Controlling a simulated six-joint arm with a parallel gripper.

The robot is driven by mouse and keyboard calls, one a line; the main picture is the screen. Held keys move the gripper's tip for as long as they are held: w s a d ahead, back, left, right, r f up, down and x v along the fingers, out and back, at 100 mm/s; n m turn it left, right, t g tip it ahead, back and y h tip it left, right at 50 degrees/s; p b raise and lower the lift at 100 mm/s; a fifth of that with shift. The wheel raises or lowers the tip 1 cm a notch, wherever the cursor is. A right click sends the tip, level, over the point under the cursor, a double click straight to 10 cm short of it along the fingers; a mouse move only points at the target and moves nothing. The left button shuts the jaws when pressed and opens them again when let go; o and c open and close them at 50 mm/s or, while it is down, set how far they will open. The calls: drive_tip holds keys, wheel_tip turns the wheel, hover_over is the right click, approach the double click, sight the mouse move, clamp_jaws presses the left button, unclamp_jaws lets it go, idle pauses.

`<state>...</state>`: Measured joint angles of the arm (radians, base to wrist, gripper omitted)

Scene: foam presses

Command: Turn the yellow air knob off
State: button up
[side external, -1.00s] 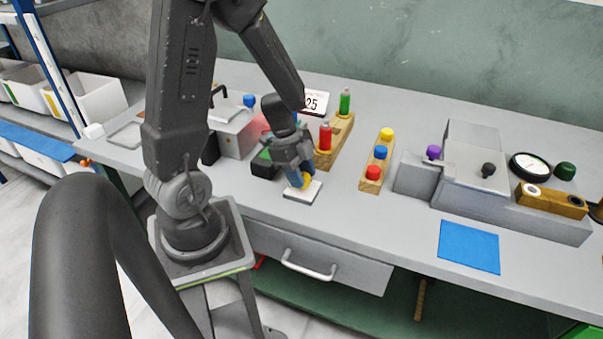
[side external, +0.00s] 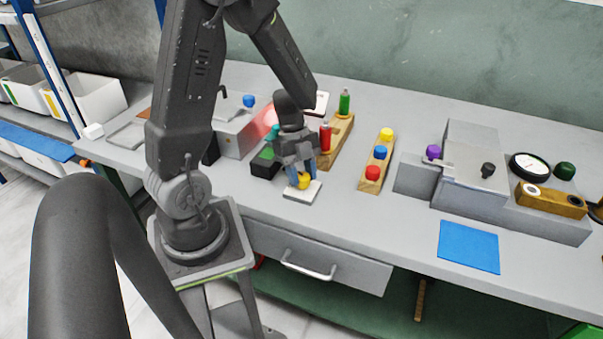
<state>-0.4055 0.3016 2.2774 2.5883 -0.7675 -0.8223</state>
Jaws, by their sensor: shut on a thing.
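The yellow air knob (side external: 303,182) sits on a small white plate (side external: 303,194) near the front edge of the grey bench. My gripper (side external: 300,174) points down over the plate and is shut on the yellow knob. The fingers cover part of the knob, so its exact angle cannot be told.
A wooden block with a red and a green bottle (side external: 344,102) stands just behind and right of my gripper. A wooden strip (side external: 370,186) holds red, blue and yellow knobs further right. A grey press (side external: 238,130) and a black box (side external: 265,165) stand left. A blue mat (side external: 469,247) lies at front right.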

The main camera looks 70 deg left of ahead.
drive_tip(key=m+g, duration=0.1)
drive_tip(key=m, duration=0.3)
drive_tip(key=shift+w+m+g, duration=0.1)
drive_tip(key=shift+m+g, duration=0.3)
idle(0.4)
drive_tip(key=o, duration=0.9)
drive_tip(key=v, duration=1.3)
drive_tip(key=shift+w+r, duration=0.1)
drive_tip(key=shift+r, duration=0.3)
